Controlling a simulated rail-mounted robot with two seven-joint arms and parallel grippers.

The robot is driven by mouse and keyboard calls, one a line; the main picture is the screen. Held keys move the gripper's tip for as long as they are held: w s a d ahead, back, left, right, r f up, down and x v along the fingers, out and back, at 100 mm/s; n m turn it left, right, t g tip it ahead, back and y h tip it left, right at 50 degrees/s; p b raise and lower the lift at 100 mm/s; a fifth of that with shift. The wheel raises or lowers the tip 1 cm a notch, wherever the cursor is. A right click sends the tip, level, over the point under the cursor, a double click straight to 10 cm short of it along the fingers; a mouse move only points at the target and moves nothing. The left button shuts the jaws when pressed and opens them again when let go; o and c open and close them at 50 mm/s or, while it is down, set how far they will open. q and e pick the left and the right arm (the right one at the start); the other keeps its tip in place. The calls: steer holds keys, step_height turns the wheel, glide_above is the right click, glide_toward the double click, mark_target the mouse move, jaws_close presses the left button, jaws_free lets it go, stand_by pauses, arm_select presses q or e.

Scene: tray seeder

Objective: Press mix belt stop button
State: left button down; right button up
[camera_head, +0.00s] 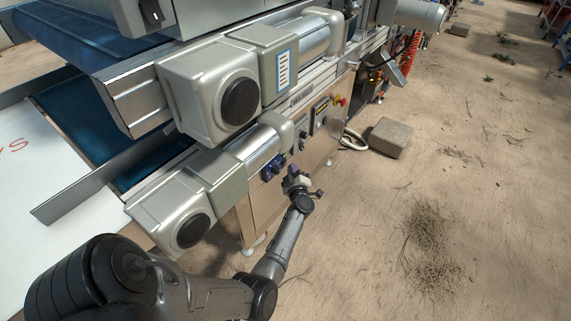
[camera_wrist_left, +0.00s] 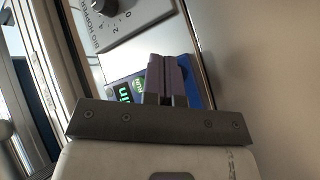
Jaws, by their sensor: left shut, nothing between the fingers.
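My left gripper (camera_head: 292,171) is in front of the machine's lower side panel, with its fingers together and nothing between them. In the left wrist view the gripper (camera_wrist_left: 168,62) points at a panel with a green-lit display (camera_wrist_left: 124,94), which its fingers partly cover. In the head view a small red and yellow control (camera_head: 340,101) sits on the panel beyond the gripper, to its upper right. I cannot read which control is the mix belt stop button. No contact between the fingertips and a button is visible. My right gripper is not in view.
A dial plate marked BIG HOPPER (camera_wrist_left: 130,18) shows in the left wrist view. Two motor housings (camera_head: 215,95) jut out above. A stone block (camera_head: 390,137) lies on open sandy ground at the right.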

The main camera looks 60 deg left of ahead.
arm_select(q)
steer(key=w+d, duration=0.2)
steer(key=d, duration=0.3)
steer(key=shift+w+d, duration=0.2)
steer(key=shift+w, duration=0.15)
stand_by(1.1)
